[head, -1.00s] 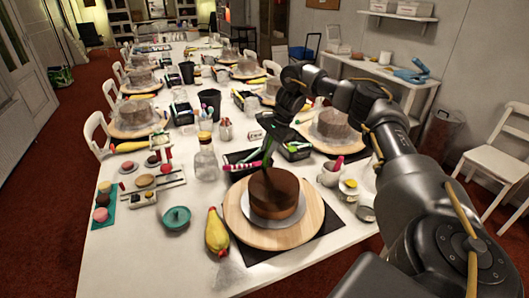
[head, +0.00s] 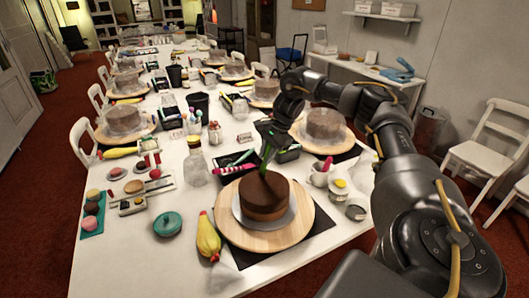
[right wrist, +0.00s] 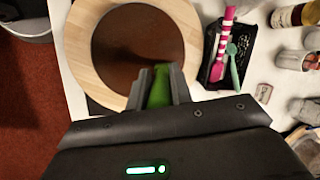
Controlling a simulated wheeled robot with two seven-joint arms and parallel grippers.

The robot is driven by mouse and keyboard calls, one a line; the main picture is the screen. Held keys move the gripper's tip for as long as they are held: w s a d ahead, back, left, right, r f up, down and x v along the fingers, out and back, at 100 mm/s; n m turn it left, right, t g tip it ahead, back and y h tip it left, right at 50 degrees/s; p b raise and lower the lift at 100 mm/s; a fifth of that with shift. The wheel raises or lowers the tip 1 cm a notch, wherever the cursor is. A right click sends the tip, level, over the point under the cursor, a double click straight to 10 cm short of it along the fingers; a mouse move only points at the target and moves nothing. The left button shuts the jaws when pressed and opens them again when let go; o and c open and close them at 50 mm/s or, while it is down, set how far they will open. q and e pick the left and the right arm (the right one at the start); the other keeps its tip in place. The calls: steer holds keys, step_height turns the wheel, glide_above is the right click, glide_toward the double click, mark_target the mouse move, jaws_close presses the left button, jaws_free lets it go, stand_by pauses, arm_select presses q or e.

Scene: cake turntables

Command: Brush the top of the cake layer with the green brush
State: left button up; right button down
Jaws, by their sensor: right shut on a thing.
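The nearest cake layer (head: 265,196) is round and brown. It sits on a pale disc (head: 240,216) on a round wooden turntable (head: 250,238). My right gripper (head: 266,150) is above the far side of the cake, shut on the green brush (head: 267,153). The brush points down, and its dark lower end reaches the cake's top; I cannot tell whether it touches. In the right wrist view the green brush (right wrist: 159,88) sits between the two fingers, at the edge of the brown cake top (right wrist: 138,50). My left gripper is not in view.
A yellow piping bag (head: 208,238) lies left of the turntable. A black tray (head: 235,162) with a pink-striped tool stands behind it. A white mug (head: 320,175) and small jars stand to the right. A teal lid (head: 167,224) lies further left.

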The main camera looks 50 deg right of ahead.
steer(key=shift+s+p, duration=0.5)
steer(key=shift+s, duration=1.35)
steer(key=shift+s+p, duration=0.3)
steer(key=shift+s, duration=1.65)
steer(key=shift+s, duration=1.75)
